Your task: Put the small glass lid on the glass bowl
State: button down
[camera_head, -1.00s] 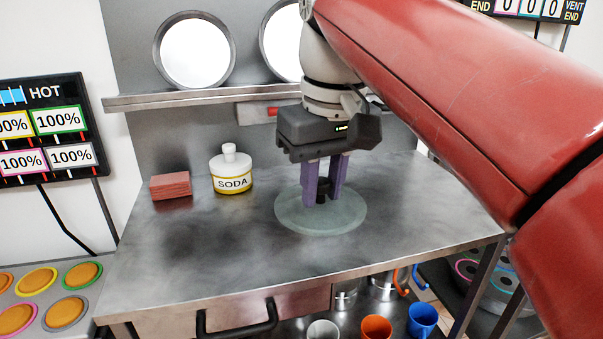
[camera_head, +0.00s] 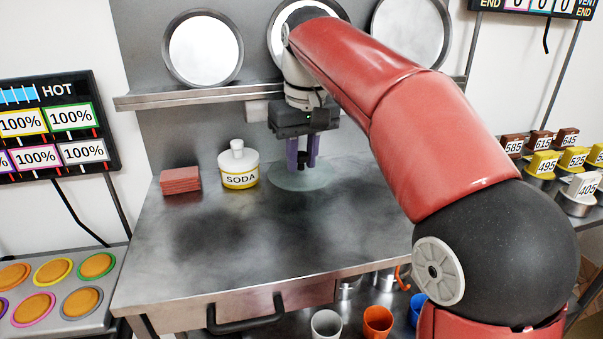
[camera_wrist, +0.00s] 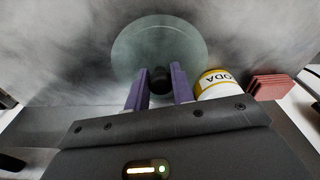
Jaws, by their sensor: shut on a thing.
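The glass lid (camera_head: 290,180) is a round, pale green, see-through disc with a black knob. It is level at the back of the steel table, right of the SODA jar; I cannot tell if it touches the table. My gripper (camera_head: 303,161) points down over the lid with its purple fingers shut on the knob. In the wrist view the lid (camera_wrist: 145,42) spreads out beyond the fingers, and my gripper (camera_wrist: 159,80) has the black knob between its tips. I see no glass bowl in either view.
The white SODA jar (camera_head: 238,166) stands close left of the lid, with red blocks (camera_head: 180,180) further left. A shelf (camera_head: 190,95) with round pans is behind. The table's front and middle (camera_head: 230,235) are clear. Cups (camera_head: 377,322) stand below; number-tagged containers (camera_head: 545,163) are at right.

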aim_at(302, 171)
notch_tip(302, 171, down, 4)
jog(key=shift+r+b, duration=0.25)
jog(key=shift+b, duration=0.15)
jog(key=shift+w+f, duration=0.15)
jog(key=shift+w, duration=0.05)
jog(key=shift+f, duration=0.15)
jog(key=c, duration=1.2)
grip_release()
